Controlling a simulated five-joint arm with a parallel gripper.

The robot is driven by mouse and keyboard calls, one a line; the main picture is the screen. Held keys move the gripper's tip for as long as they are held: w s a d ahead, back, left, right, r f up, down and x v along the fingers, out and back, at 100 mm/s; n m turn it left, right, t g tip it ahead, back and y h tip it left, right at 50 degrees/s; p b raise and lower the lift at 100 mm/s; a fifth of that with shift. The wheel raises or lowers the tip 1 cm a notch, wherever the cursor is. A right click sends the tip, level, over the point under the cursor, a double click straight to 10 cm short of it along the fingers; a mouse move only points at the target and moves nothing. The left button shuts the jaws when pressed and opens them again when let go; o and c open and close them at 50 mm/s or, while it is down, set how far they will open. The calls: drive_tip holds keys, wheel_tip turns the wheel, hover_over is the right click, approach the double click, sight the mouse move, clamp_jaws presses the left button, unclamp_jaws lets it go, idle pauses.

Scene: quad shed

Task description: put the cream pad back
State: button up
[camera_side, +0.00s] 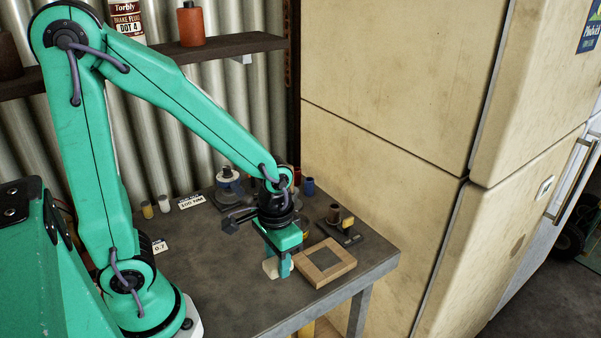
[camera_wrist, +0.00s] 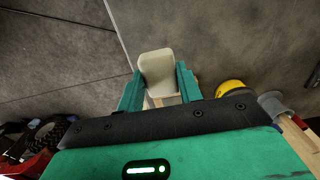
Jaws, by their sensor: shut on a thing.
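The cream pad (camera_wrist: 157,66) is a small pale block with rounded corners, held between the two green fingers of my gripper (camera_wrist: 158,80) in the wrist view. In the side view the pad (camera_side: 270,268) shows at the left of my gripper (camera_side: 280,270), low over the front part of the bench. My gripper is shut on the pad. A square light-wood frame (camera_side: 309,276) with a dark middle lies on the bench just right of my gripper. I cannot tell whether the pad touches the bench.
The grey bench (camera_side: 215,284) is clear at front left. White label cards (camera_side: 191,201) stand at the back left. A tall cream fridge (camera_side: 390,170) stands close on the right.

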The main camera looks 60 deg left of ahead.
drive_tip(key=w+a+f, duration=0.2)
drive_tip(key=a, duration=0.1)
drive_tip(key=a+f, duration=0.1)
drive_tip(key=a, duration=0.1)
drive_tip(key=shift+w+f, duration=0.25)
drive_tip(key=shift+w, duration=0.15)
drive_tip(key=shift+f, duration=2)
drive_tip(key=shift+f, duration=0.1)
drive_tip(key=o, duration=1)
drive_tip(key=shift+r, duration=6.15)
